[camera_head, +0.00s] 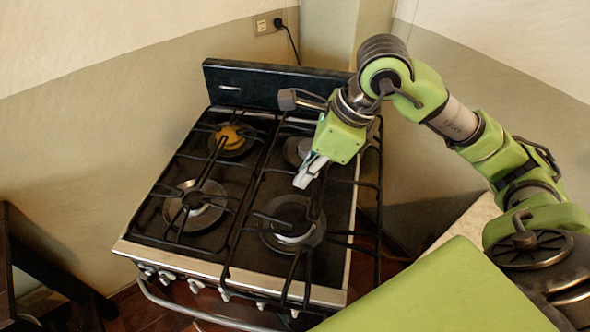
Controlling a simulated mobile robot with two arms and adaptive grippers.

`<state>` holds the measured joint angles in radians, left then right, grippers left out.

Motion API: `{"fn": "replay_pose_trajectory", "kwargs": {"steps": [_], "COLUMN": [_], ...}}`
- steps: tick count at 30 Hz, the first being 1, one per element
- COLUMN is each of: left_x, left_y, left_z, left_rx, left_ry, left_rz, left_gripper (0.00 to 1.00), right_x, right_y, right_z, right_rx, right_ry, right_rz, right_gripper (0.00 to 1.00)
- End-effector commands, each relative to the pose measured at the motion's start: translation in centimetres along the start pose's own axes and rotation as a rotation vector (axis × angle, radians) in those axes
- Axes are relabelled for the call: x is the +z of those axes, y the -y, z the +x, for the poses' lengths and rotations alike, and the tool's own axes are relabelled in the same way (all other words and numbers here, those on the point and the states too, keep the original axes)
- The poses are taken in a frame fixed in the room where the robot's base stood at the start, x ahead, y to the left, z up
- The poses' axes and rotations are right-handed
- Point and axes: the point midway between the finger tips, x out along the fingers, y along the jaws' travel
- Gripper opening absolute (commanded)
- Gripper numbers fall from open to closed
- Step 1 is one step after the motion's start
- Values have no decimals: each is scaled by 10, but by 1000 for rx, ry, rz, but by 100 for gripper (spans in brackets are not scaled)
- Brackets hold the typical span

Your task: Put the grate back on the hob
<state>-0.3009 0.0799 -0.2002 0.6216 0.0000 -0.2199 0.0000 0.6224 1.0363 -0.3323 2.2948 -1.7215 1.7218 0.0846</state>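A gas hob (180,247) on a cooker carries dark wire grates. The left grate (216,152) lies over the two left burners. The right grate (317,207) lies over the right burners, shifted and askew to the right. Its right side sticks out past the cooker's right edge. My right gripper (303,181) reaches down from the upper right, its pale fingers beside a middle bar of the right grate. I cannot tell whether the fingers are closed on that bar. My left gripper is not in view.
The cooker's raised back panel (270,85) stands behind the hob, close to the wall. Knobs (195,286) and a handle rail line the front. A dark piece of furniture (50,268) stands at lower left. A pale surface (468,220) lies at right.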

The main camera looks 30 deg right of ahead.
Motion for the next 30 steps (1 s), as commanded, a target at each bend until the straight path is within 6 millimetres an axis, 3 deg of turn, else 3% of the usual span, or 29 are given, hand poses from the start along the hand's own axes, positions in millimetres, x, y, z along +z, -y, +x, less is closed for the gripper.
{"fn": "replay_pose_trajectory", "kwargs": {"steps": [7, 15, 26, 30], "left_x": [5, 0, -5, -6], "left_y": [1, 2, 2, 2], "left_z": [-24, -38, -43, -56], "left_rx": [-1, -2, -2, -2], "left_ry": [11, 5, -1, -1], "left_rz": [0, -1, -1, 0], "left_gripper": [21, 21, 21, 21], "right_x": [17, 16, 15, 9], "right_y": [49, 84, 100, 99], "right_z": [28, 76, 98, 112], "right_rx": [3, 3, 0, 3], "right_ry": [3, 1, 2, 0], "right_rz": [4, 1, -1, 0], "right_gripper": [0, 0, 0, 0]}}
